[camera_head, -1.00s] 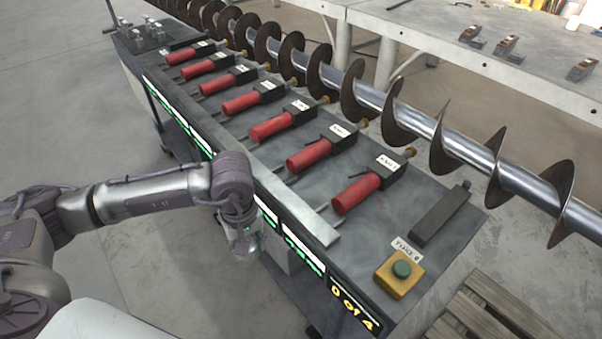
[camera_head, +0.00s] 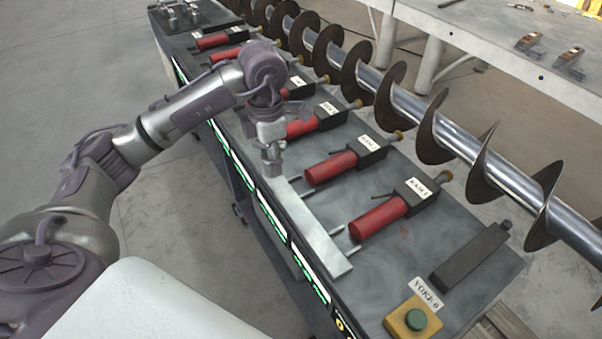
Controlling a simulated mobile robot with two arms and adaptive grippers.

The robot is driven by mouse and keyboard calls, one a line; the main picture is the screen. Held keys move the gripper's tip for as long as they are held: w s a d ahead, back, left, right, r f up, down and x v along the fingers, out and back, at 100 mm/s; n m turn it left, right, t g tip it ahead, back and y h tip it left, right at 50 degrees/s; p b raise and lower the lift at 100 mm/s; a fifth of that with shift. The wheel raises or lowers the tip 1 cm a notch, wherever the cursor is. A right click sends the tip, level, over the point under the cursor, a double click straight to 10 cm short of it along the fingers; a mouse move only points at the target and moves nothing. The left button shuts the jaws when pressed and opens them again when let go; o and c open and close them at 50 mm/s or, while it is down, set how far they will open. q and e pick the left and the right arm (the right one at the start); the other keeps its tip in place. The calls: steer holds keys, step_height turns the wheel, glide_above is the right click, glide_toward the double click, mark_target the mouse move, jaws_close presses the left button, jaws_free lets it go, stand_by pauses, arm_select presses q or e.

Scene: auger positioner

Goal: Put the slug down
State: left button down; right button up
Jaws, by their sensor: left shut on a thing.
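My right gripper is not in view.
Red cylinders with black labelled blocks (camera_head: 378,217) line the bench (camera_head: 395,265). A long auger (camera_head: 440,140) runs behind them. A yellow box with a green button (camera_head: 415,320) and a dark bar (camera_head: 470,258) are at the near right. Several small metal pieces (camera_head: 180,14) stand at the far left.

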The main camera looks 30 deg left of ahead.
arm_select(q)
steer(key=w+d+f, duration=0.1)
steer(key=w+d, duration=0.1)
steer(key=w+d+f+p, duration=0.1)
steer(key=w+d+f, duration=0.1)
steer(key=shift+w+d+f, duration=0.25)
steer(key=shift+d+f, duration=0.1)
steer(key=shift+f, duration=0.05)
step_height(320, 180, down, 4)
steer(key=shift+r+p, duration=0.1)
steer(key=shift+p, duration=0.8)
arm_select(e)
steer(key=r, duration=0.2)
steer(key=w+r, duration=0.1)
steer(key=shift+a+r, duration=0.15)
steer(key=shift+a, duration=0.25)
arm_select(q)
steer(key=shift+f, duration=0.3)
steer(key=c, duration=0.6)
jaws_free()
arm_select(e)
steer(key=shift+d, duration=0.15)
